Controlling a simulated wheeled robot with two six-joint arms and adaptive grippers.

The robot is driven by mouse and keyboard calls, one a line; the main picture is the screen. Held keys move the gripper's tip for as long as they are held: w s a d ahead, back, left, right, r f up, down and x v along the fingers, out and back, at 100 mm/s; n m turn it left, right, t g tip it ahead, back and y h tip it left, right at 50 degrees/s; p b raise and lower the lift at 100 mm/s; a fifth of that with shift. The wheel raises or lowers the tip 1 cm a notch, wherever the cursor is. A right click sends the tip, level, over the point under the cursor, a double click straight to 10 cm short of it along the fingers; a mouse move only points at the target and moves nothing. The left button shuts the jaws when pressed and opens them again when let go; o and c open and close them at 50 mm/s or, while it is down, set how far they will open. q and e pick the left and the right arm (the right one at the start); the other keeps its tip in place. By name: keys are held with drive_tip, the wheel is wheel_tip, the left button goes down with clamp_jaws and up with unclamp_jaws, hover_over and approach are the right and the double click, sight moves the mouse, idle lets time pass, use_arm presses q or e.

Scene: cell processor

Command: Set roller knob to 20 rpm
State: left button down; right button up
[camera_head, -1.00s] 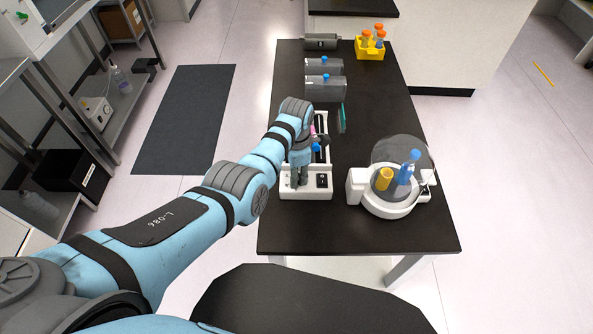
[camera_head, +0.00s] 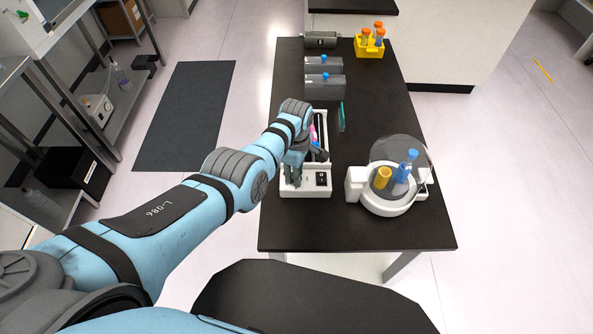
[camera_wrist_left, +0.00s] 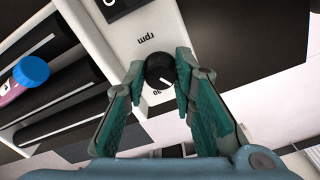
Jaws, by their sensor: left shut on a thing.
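The roller machine (camera_head: 318,190) is white with black rollers and stands on the dark table. In the left wrist view its black roller knob (camera_wrist_left: 160,71) has a white pointer line that slants toward the lower right. An "rpm" label (camera_wrist_left: 147,40) and part of a number show beside the knob. My left gripper (camera_wrist_left: 162,75) has its two teal-padded fingers on either side of the knob, shut on it. In the head view the gripper (camera_head: 292,182) is over the front left of the machine and hides the knob. My right gripper is not in view.
A pink tube with a blue cap (camera_wrist_left: 30,72) lies on the rollers. A white centrifuge (camera_head: 385,203) with a clear lid, holding yellow and blue tubes, stands to the right. A yellow rack (camera_head: 369,50) is at the back. The table's front is clear.

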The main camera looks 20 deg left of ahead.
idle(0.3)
use_arm(q)
drive_tip(key=c, duration=1.6)
unclamp_jaws()
wheel_tip(320, 180, up, 12)
